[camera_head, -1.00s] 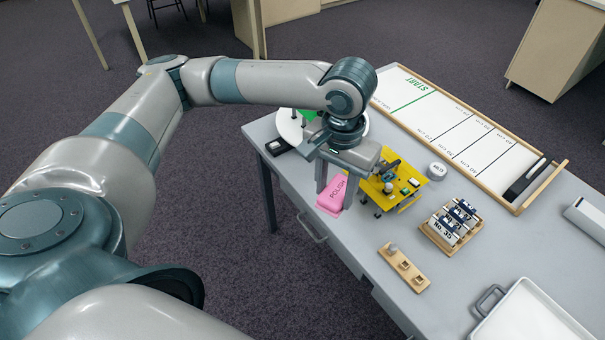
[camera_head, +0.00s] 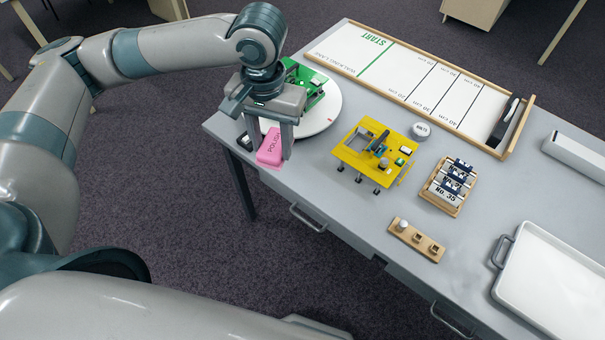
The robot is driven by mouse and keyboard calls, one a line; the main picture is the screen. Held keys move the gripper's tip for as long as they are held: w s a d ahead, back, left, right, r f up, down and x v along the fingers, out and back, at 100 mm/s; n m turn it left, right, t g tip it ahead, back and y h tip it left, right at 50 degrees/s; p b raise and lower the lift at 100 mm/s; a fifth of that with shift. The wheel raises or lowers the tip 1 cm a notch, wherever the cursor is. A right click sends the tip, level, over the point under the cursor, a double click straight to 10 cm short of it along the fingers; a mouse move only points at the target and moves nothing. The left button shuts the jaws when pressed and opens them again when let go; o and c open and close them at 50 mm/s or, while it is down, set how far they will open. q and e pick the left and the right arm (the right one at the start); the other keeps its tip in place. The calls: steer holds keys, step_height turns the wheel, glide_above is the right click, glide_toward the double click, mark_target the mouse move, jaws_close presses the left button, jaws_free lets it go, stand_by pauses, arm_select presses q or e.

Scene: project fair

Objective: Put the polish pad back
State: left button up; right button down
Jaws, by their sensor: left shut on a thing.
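The polish pad (camera_head: 270,149) is a pink block lettered "POLISH" near the table's left front edge. My left gripper (camera_head: 270,142) points down with its fingers on either side of the pad, shut on it. I cannot tell whether the pad touches the table top. A small black object (camera_head: 243,141) sits close to the left of the pad, partly hidden by a finger. My right gripper is not in view.
A white round plate (camera_head: 325,118) with a green walker-like model (camera_head: 306,85) stands behind the gripper. Right of it on the grey table (camera_head: 320,175) are a yellow board (camera_head: 352,158), a number stamp rack (camera_head: 437,199), a wooden peg block (camera_head: 432,250) and a white tray (camera_head: 550,285).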

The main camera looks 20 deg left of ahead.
arm_select(q)
steer(key=shift+d, duration=0.1)
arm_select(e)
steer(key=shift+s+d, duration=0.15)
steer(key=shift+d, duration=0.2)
